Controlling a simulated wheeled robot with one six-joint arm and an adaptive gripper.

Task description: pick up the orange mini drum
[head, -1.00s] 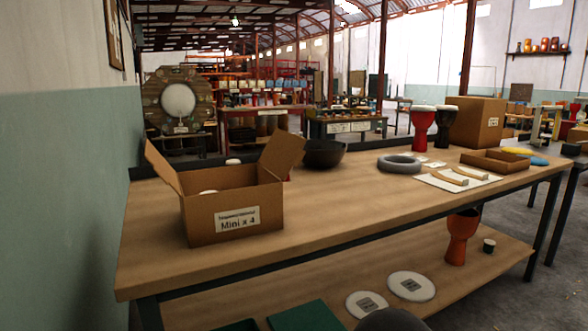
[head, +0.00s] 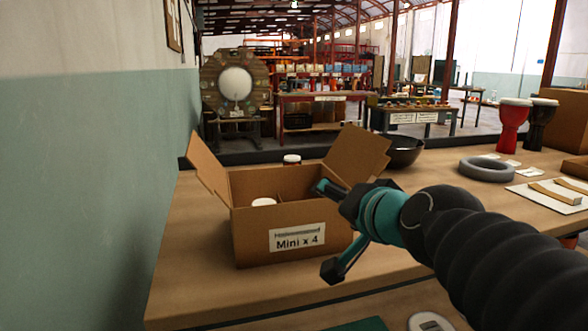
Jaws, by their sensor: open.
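A small drum with a pale top and dark reddish body (head: 292,160) stands behind the box. No clearly orange mini drum shows. My gripper (head: 329,228) is open and seems empty at the box's right front corner. One finger shows above the box's right side, the other in front of and below its label.
The workbench (head: 190,285) has bare wood left and front of the box. A black bowl (head: 404,152) and grey ring (head: 487,170) lie to the right. Red (head: 512,125) and black (head: 539,125) goblet drums stand farther right. A wall (head: 90,180) is at left.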

